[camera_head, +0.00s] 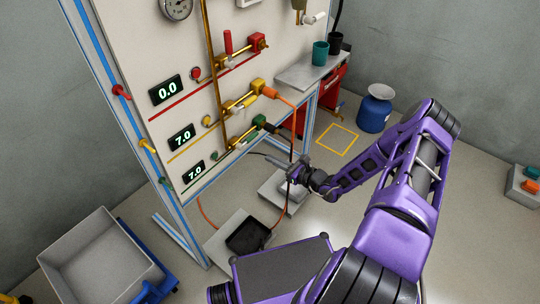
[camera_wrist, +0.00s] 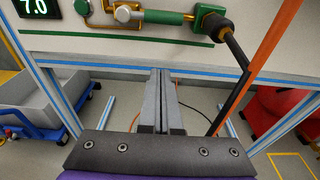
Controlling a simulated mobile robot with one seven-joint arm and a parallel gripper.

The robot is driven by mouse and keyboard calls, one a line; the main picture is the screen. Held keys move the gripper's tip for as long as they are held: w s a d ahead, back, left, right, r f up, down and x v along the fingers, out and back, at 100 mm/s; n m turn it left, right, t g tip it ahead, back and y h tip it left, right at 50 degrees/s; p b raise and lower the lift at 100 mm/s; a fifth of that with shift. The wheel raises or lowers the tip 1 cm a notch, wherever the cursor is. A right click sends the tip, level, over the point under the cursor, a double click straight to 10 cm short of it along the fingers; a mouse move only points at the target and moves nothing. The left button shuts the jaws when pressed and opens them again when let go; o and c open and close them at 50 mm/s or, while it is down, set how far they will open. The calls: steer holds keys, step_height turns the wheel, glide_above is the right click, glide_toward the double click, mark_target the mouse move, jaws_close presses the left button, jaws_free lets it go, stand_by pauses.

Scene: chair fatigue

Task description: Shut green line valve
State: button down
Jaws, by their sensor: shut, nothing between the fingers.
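The green line (camera_head: 240,138) is the lowest of the pipe rows on the panel, with a green round knob (camera_head: 214,154) at its left and a green end fitting (camera_head: 259,120) at its right. My gripper (camera_head: 268,158) is shut and empty, in front of and below the green line. In the wrist view its fingers (camera_wrist: 158,75) are together, apart from the valve.
A dark hose (camera_wrist: 236,75) and orange hose (camera_wrist: 275,40) hang right of the green fitting. The frame's blue-striped crossbar (camera_wrist: 210,73) runs below the green line. Displays (camera_head: 181,137) read 0.0, 7.0 and 7.0. A grey bin (camera_head: 98,262) stands left.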

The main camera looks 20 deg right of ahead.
mark_target(249, 139)
steer(key=w+a+r, duration=0.3)
steer(key=w+a, duration=0.1)
steer(key=w, duration=0.1)
steer(key=shift+w+a+b, duration=0.15)
steer(key=shift+w+b, duration=0.2)
steer(key=shift+w, duration=0.05)
